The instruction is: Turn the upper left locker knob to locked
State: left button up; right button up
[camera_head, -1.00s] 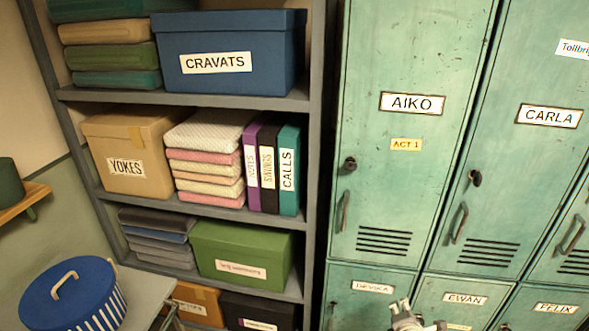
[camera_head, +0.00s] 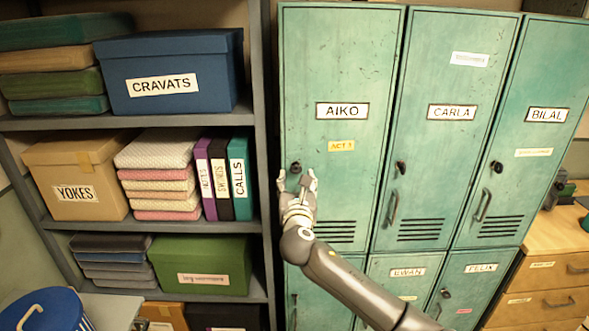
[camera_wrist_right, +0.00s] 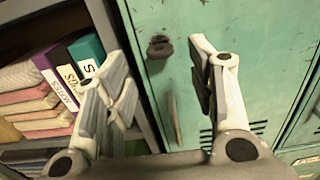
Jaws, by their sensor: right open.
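The upper left locker (camera_head: 342,75) is green and labelled AIKO, with a yellow ACT 1 tag. Its dark knob (camera_head: 296,168) sits near the left edge of the door. My right gripper (camera_head: 296,180) is open at the knob's height, just in front of the door, its fingers spread either side of the knob in the head view. In the right wrist view the knob (camera_wrist_right: 159,46) shows ahead between the two open fingers, apart from both, with the locker handle (camera_wrist_right: 174,118) below it. My left gripper is not in view.
A shelf unit stands left of the lockers, with a blue CRAVATS box (camera_head: 175,72), a YOKES box (camera_head: 75,178) and upright binders (camera_head: 220,180) near my right gripper. The CARLA (camera_head: 450,80) and BILAL (camera_head: 545,80) lockers stand to the right.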

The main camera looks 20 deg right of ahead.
aim_at(296, 172)
jog(key=p+x, duration=0.1)
jog(key=x, duration=0.3)
jog(key=shift+w+r, duration=0.1)
jog(key=shift+w, duration=0.05)
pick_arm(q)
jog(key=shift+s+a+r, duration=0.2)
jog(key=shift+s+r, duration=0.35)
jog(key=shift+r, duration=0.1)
pick_arm(e)
jog(key=shift+x, duration=0.75)
jog(key=c, duration=1)
